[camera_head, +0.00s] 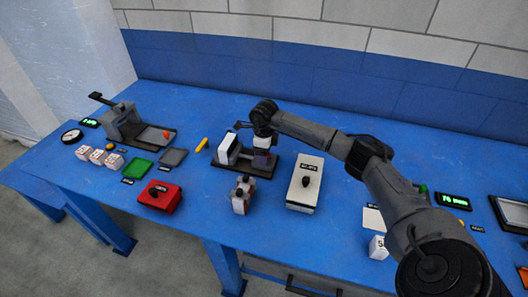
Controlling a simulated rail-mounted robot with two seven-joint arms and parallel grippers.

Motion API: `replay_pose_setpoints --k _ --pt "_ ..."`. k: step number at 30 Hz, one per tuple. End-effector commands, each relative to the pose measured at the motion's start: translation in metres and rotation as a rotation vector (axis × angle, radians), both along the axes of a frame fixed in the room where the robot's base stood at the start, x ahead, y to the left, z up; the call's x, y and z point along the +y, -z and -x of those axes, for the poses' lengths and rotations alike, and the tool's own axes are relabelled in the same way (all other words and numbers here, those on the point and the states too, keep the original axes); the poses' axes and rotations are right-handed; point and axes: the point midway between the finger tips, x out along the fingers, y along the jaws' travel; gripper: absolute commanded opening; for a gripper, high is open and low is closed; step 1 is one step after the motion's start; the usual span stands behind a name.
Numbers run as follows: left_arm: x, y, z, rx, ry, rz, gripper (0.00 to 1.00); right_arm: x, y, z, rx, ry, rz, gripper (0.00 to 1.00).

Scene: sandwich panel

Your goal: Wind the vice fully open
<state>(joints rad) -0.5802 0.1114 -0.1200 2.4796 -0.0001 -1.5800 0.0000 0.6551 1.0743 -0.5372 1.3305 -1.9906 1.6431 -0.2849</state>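What appears to be the vice is a device (228,149) with a pale block on a dark base plate, near the middle of the blue table. A thin dark bar shows at its back. My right arm comes in from the right and bends down at this device. My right gripper (263,144) is at the right part of the device, pointing down. Its fingers are too small and too dark to tell whether they are open or shut, or touch anything. The gripper and wrist hide part of the device. My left gripper is not in view.
A grey device with a black lever (122,122) stands at the left. A red box (159,196), a pale box with a dark knob (304,187), a small grey-red fixture (242,194) and a green tray (138,167) stand around. A green-lit display (453,201) is at right.

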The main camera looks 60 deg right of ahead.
Motion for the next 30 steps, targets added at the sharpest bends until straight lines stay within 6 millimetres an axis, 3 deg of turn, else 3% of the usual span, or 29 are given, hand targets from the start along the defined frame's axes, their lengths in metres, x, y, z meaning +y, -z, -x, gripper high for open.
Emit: replay_pose_setpoints --k 4,19,30 --pt "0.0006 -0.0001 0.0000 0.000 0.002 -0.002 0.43 0.0001 0.0000 -0.0001 0.000 0.000 0.000 0.76" --pt "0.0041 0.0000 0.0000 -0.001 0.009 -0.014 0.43 0.0003 -0.0003 -0.0001 0.000 0.000 0.000 0.29" --pt "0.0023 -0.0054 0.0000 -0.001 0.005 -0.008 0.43 -0.0002 -0.0021 -0.0005 -0.001 -0.089 0.001 0.29"
